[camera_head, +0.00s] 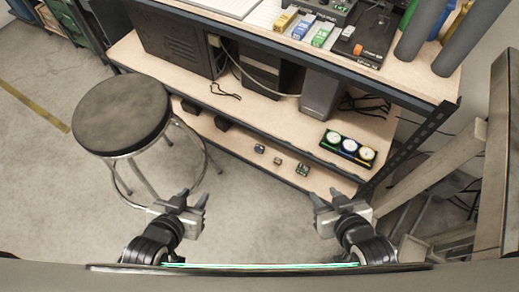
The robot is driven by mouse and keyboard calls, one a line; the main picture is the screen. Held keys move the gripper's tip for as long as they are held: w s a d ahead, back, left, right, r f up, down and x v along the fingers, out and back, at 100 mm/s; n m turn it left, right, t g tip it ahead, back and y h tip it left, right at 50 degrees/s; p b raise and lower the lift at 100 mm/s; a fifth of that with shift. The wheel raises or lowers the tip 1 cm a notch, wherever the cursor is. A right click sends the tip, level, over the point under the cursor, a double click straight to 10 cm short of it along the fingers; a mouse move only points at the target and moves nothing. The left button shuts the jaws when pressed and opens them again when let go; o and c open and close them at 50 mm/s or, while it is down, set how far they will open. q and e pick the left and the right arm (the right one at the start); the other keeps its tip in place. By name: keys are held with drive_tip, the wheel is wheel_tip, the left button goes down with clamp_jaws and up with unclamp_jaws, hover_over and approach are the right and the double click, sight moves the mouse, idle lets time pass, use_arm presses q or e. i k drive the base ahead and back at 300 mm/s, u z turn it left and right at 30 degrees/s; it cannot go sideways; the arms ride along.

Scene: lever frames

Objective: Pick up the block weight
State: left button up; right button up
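Several small dark objects sit on the lower wooden shelf: a bluish one (259,149), a smaller brownish one (278,161) and a dark greenish one (302,169). They are too small to tell which, if any, is the block weight. My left gripper (193,197) is open and empty over the floor, in front of the stool.
A round black stool (122,112) stands at the left. The upper bench (290,50) holds blocks and devices. A dark upright post (412,145) and wooden frame (440,165) stand at right. Floor between my grippers is clear.

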sight(258, 148)
drive_tip(key=z, duration=2.15)
drive_tip(key=k, duration=0.95)
drive_tip(key=u, duration=1.55)
drive_tip(key=i, duration=0.5)
drive_tip(key=u, duration=0.1)
drive_tip(key=k, duration=1.25)
drive_tip(key=z, duration=0.75)
drive_tip(key=i, duration=1.6)
drive_tip(key=u, duration=1.1)
drive_tip(key=i, duration=0.6)
drive_tip(key=u, duration=0.15)
